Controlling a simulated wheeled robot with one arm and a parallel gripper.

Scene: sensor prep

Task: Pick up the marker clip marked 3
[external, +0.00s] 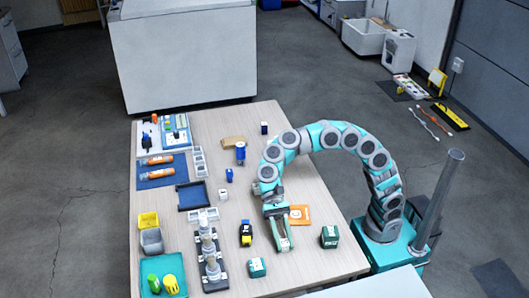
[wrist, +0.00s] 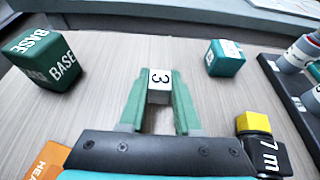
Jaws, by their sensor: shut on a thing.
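The marker clip marked 3 (wrist: 159,79) is a small white block with a black 3 on its face. In the wrist view it sits between the tips of my gripper's two green fingers (wrist: 159,88), which are shut on it. In the external view my gripper (external: 285,246) points down near the front of the table, between the tape measure and the dark green BASE cube. The clip cannot be made out clearly there. I cannot tell whether it touches the table.
A dark green BASE cube (wrist: 47,57), a teal cube (wrist: 226,58) and a yellow-black tape measure (wrist: 258,143) surround my gripper. An orange item (external: 300,214) lies behind it. A dark rack with cylinders (external: 209,250) stands left. Bare tabletop lies around the fingers.

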